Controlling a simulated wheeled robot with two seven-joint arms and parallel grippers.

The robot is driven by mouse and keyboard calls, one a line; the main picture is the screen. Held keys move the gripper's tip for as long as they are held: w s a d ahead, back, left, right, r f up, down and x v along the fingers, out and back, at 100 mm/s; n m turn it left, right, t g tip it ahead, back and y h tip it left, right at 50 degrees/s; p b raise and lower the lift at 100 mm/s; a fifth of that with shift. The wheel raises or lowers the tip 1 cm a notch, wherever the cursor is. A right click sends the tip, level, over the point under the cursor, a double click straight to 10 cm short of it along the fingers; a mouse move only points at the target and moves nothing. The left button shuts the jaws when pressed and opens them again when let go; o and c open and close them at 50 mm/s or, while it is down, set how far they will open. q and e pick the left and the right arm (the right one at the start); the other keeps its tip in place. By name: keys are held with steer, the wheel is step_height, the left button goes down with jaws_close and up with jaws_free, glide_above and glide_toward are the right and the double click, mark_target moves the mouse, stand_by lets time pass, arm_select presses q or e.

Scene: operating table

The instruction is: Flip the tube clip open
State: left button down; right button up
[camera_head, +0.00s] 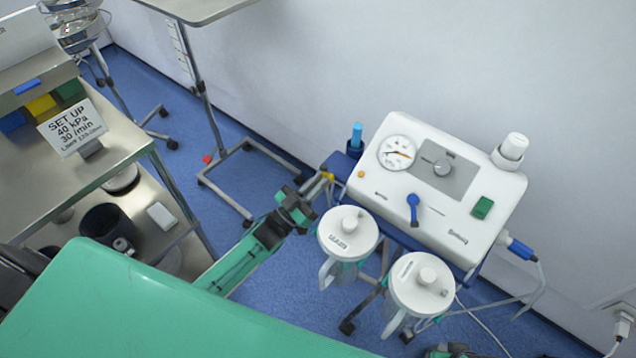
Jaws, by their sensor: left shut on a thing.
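My left gripper (317,187) reaches up from the lower left to the left side of the white suction unit (448,192). Its jaws are shut on a small yellow-tan piece (327,177), which seems to be the tube clip, beside the unit's blue side bracket (338,164). The piece is too small and too covered by the jaws to tell whether it is open or closed. A dark and green part at the bottom edge seems to belong to my right arm; its jaws cannot be made out.
Two lidded jars, the left jar (347,233) and the right jar (421,283), hang in front of the unit, close to my left gripper. The green-draped table (150,305) fills the lower left. A steel cart (38,190) holds a set-up sign (72,127). Blue floor lies between.

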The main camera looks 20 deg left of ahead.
arm_select(q)
steer(key=shift+f, duration=0.1)
arm_select(e)
steer(key=shift+f, duration=0.1)
arm_select(q)
steer(key=c, duration=1.8)
jaws_free()
steer(key=shift+o, duration=0.2)
